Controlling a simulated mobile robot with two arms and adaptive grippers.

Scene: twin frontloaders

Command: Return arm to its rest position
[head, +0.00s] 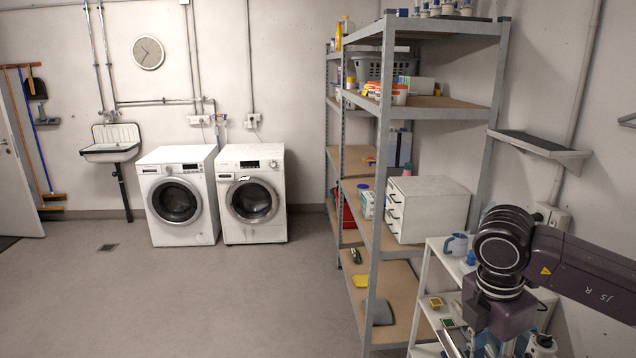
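One of my arms, dark purple, comes in from the right edge of the head view and bends downward at a dark, ribbed joint in front of the white rack. No gripper fingers can be made out on it. My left arm and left gripper are out of view. Two white front-loading washing machines stand side by side against the back wall, the left one (183,232) and the right one (269,225). Both round doors look closed.
A tall metal shelf unit (379,170) with boxes and bottles stands right of centre. A wall shelf (540,146) hangs above. The floor (200,300) at left is clear.

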